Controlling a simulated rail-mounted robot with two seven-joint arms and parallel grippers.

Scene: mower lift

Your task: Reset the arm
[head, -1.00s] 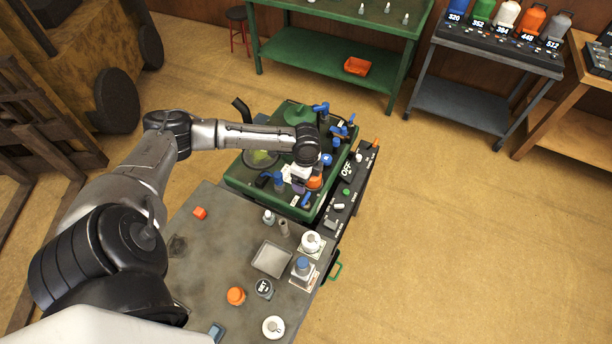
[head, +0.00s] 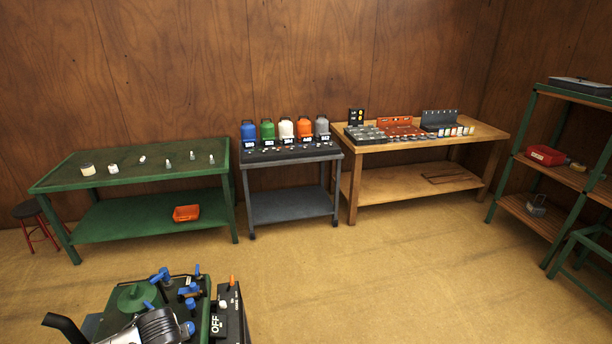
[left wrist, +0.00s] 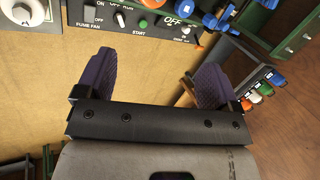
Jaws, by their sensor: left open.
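My left gripper (left wrist: 155,85) shows in the left wrist view with its two purple-padded fingers wide apart and nothing between them. In the head view the green machine (head: 130,300) with blue-handled valves stands at the bottom left. My right gripper is in neither view.
A green bench (head: 135,172), a grey cart (head: 290,156) with several coloured bottles, and a wooden bench (head: 400,146) line the back wall. A green shelf rack (head: 535,150) stands at the right. The floor between is clear.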

